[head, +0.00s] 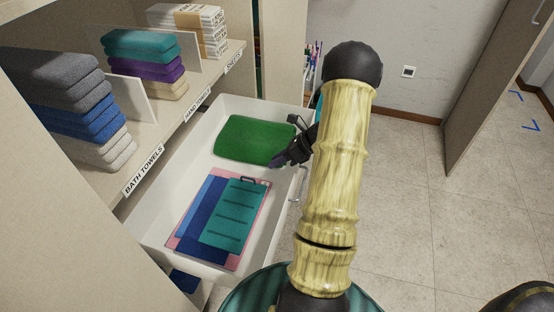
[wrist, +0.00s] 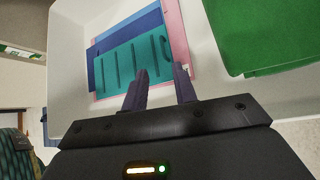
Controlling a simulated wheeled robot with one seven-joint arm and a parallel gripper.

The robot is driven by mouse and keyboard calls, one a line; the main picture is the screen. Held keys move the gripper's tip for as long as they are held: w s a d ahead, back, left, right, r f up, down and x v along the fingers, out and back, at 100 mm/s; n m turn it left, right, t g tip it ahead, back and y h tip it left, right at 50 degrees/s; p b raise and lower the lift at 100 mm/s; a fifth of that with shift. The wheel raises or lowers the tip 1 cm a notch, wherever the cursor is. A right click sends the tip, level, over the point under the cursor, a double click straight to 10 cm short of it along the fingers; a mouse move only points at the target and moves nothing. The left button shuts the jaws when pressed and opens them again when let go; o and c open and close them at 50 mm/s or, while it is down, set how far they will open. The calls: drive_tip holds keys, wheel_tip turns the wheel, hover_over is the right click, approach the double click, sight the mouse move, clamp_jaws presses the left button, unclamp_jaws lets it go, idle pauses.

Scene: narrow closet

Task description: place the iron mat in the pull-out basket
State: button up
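A teal ribbed mat with a dark loop at one end, which looks like the iron mat (head: 233,215), lies flat in the white pull-out basket (head: 212,113). It rests on blue and pink flat pieces. In the wrist view the teal mat (wrist: 120,62) lies beyond my fingertips, inside the basket (wrist: 70,40). My gripper (head: 277,163) is over the basket's right side, by the green folded cloth. In the wrist view my gripper (wrist: 160,78) has its two fingers apart with nothing held between them.
A green folded cloth (head: 250,140) fills the basket's far end. The basket's handle (head: 298,184) faces the aisle. Shelves on the left hold stacked towels (head: 70,90) above the basket. Open floor (head: 400,200) lies to the right, with a door panel (head: 490,90) beyond.

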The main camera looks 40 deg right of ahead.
drive_tip(key=s+a+r+n+g+h, duration=0.1)
drive_tip(key=s+a+r+n+h, duration=0.2)
drive_tip(key=a+n, duration=0.8)
drive_tip(key=s+a+r+n+g+h, duration=0.2)
drive_tip(key=s+a+r+n, duration=0.6)
drive_tip(key=n, duration=1)
drive_tip(key=s+a+h, duration=0.1)
drive_tip(key=a+h, duration=0.1)
drive_tip(key=a, duration=0.1)
drive_tip(key=shift+s+a+r+n+h, duration=0.3)
drive_tip(key=shift+s+a+n, duration=0.05)
drive_tip(key=shift+s+n, duration=0.05)
